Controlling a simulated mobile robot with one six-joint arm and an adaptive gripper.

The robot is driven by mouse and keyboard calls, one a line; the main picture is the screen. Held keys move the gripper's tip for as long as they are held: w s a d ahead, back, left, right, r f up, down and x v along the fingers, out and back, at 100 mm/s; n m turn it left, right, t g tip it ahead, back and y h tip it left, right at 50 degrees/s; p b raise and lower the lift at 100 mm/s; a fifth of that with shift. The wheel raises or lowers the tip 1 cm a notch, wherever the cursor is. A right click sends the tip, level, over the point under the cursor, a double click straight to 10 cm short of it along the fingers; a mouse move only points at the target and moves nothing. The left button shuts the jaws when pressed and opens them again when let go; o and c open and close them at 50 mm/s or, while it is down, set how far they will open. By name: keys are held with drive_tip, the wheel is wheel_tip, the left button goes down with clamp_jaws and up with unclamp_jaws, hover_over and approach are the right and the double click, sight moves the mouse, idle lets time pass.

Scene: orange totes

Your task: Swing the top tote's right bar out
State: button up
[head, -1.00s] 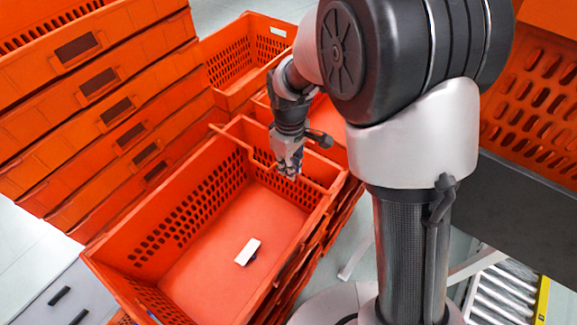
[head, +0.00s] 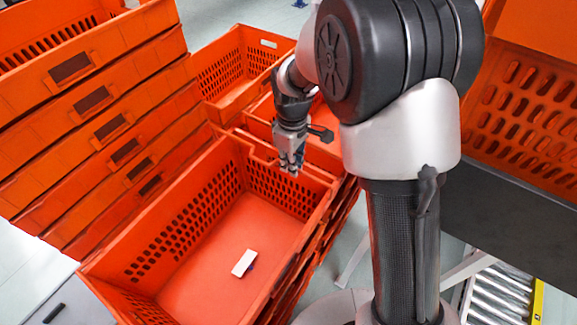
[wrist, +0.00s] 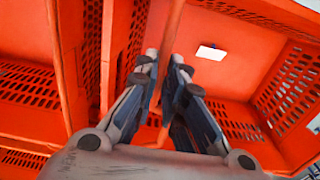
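The top tote (head: 165,210) is an orange, open tote with slotted walls, at the centre left of the head view on a stack. Its bar (head: 262,153) runs along the far end, close to the end rim. My gripper (head: 291,170) points down at this far end, over the bar. In the wrist view the two fingers (wrist: 162,68) are close together with a strip of orange between their tips; they look shut on the bar. The exact contact is partly hidden by the fingers.
A white card (head: 244,263) lies on the tote's floor. A tall stack of orange totes (head: 110,130) stands close at the left, and another tote (head: 235,75) stands behind. A large tote (head: 525,110) is at the right. Grey floor shows at the lower left.

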drive_tip(key=shift+w+d+f, duration=0.1)
drive_tip(key=shift+w+d, duration=0.2)
drive_tip(key=shift+w, duration=0.1)
drive_tip(key=shift+w+d+f, duration=0.2)
drive_tip(key=shift+w+d, duration=0.2)
drive_tip(key=shift+w, duration=0.1)
drive_tip(key=shift+w+d+f, duration=0.2)
drive_tip(key=shift+w+d, duration=0.15)
drive_tip(key=shift+w, duration=0.1)
drive_tip(key=shift+w+d+f+b, duration=0.6)
drive_tip(key=shift+w+d+f, duration=0.1)
drive_tip(key=shift+w+f, duration=0.2)
drive_tip(key=o, duration=1.1)
drive_tip(key=shift+r, duration=0.1)
